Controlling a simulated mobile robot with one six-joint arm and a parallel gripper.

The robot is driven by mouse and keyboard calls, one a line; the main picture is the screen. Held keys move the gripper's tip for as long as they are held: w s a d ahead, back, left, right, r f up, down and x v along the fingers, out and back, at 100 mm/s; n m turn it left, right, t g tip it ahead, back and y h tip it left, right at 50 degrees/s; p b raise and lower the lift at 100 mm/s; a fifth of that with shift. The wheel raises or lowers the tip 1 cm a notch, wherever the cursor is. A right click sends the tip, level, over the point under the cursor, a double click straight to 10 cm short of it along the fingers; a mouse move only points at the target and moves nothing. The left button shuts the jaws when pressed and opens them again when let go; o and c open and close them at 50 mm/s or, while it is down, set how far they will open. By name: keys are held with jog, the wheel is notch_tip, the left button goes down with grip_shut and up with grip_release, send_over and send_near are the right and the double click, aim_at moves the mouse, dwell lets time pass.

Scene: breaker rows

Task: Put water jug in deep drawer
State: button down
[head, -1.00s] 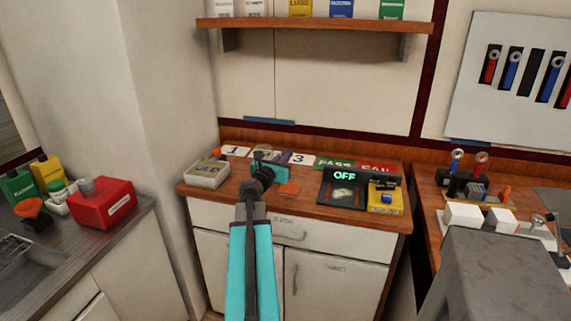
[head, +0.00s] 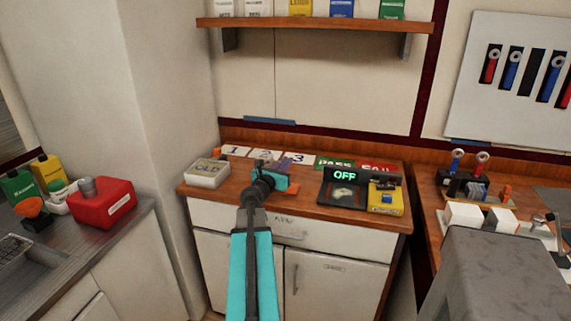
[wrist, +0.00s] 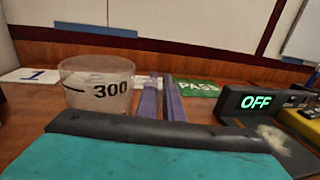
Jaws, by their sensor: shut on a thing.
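My gripper (head: 274,180) is low over the wooden counter, left of the scale reading OFF. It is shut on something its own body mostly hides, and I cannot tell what. In the wrist view my gripper's dark and teal body (wrist: 150,150) fills the foreground. Just beyond it, left of centre, stands a clear beaker (wrist: 97,85) marked 300. A two-barred purple object (wrist: 160,102) is near the centre. I cannot make out a water jug for certain; a red jug-like can (head: 105,205) with a grey cap stands on the left counter. A shut drawer front (head: 285,232) lies below the counter.
A tray marked OLD (head: 208,172) is left of my gripper. Numbered cards and PASS (head: 335,163) and FAIL cards lie behind. The scale (head: 343,193) and a yellow device (head: 385,198) stand to the right. A shelf (head: 320,24) hangs above. Doors (head: 335,280) below are shut.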

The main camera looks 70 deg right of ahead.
jog(key=shift+f, duration=0.15)
jog(key=c, duration=1.9)
grip_release()
jog(key=shift+a+r, duration=0.1)
jog(key=shift+r, duration=0.1)
jog(key=shift+w+a, duration=0.15)
jog(key=shift+a, duration=1.25)
jog(key=shift+w+a, duration=0.15)
jog(key=shift+a, duration=1.2)
jog(key=shift+a+r+p, duration=0.15)
jog(key=shift+a+p, duration=0.25)
jog(key=shift+a, duration=0.2)
jog(key=shift+w+a+p, duration=0.15)
jog(key=shift+a+p, duration=0.95)
jog(key=shift+p, duration=0.7)
